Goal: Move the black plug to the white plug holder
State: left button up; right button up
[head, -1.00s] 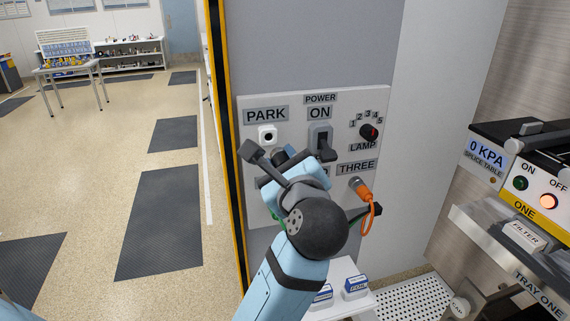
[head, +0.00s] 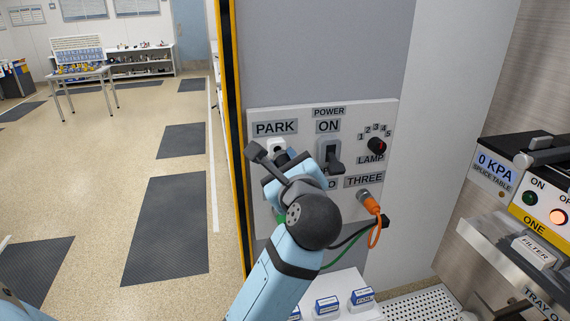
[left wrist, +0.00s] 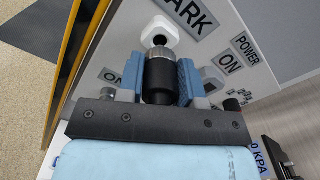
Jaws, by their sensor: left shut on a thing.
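The black plug (left wrist: 158,84) has a metal collar at its front end. It sits between the blue fingers of my left gripper (left wrist: 158,78), which is shut on it. The white plug holder (left wrist: 160,30) is on the panel beside the PARK label. The plug's collar points at the holder and overlaps its lower edge in the left wrist view; I cannot tell how deep it is seated. In the head view the holder (head: 276,145) is just above my left gripper (head: 281,166), which mostly hides the plug. My right gripper is not in view.
The panel (head: 258,119) carries a black power switch (head: 331,157), a lamp knob (head: 376,145) and an orange plug (head: 370,204) with its orange cable at THREE. Black and green cables hang below my gripper. A splice table (head: 497,167) stands at the right.

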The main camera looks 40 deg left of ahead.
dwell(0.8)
pick_arm(q)
jog(key=shift+b, duration=0.6)
dwell(0.6)
jog(key=shift+x, duration=1.45)
jog(key=o, duration=1.1)
notch_tip(320, 180, up, 20)
jog(key=shift+b, duration=0.8)
